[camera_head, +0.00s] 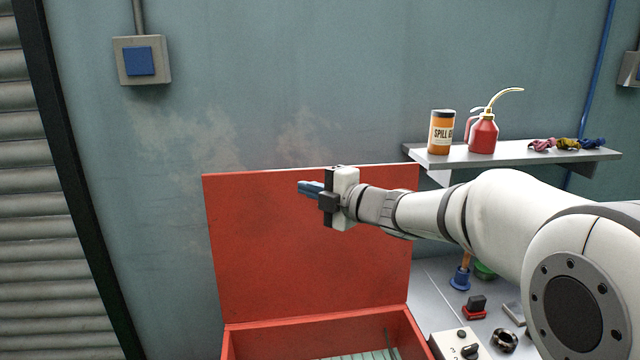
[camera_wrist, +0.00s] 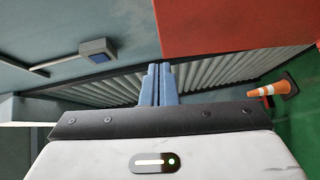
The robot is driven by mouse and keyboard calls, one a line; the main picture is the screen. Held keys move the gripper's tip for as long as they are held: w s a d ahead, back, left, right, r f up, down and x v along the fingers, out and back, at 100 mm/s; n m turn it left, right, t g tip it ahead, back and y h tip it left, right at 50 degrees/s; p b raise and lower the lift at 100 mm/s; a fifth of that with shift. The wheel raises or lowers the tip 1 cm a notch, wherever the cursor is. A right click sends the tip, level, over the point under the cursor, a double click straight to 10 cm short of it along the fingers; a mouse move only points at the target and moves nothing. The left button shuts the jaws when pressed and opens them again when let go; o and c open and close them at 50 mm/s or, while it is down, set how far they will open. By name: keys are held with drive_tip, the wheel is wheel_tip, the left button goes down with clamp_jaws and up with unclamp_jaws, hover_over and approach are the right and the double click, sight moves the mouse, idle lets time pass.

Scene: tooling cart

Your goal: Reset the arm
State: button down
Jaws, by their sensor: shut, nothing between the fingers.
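My gripper (camera_head: 310,189) is at the end of my white arm, which reaches in from the right in the head view. Its blue fingers are shut with nothing between them and point left. It is in front of the upright red lid of the open red box (camera_head: 375,322), above the box's opening. In the wrist view the two blue fingers of my gripper (camera_wrist: 159,80) lie side by side against a background of grey shutter slats.
A shelf (camera_head: 512,156) holds an orange spill can (camera_head: 441,133), a red oil can (camera_head: 482,134) and crumpled rags (camera_head: 566,144). Small items and a control box (camera_head: 459,344) stand on the grey top.

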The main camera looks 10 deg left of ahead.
drive_tip(key=s+d+f+m+t+h, duration=0.2)
drive_tip(key=d+m+h, duration=0.4)
drive_tip(key=d+m, duration=0.3)
drive_tip(key=s+d+f+m+t+h, duration=0.1)
drive_tip(key=d+f+m+t+h, duration=0.1)
drive_tip(key=d+m+h, duration=0.75)
drive_tip(key=s+d+f+m+g, duration=0.3)
drive_tip(key=s+f, duration=0.1)
drive_tip(key=s, duration=0.4)
drive_tip(key=s+d+f+m+g, duration=0.3)
drive_tip(key=s+f, duration=0.2)
drive_tip(key=s, duration=0.4)
drive_tip(key=s+d+f+m+g, duration=0.2)
drive_tip(key=s+f+m+g, duration=0.2)
drive_tip(key=s, duration=0.4)
drive_tip(key=shift+s+d+f+y, duration=0.35)
drive_tip(key=shift+d+f+y, duration=0.05)
drive_tip(key=shift+f+y, duration=0.1)
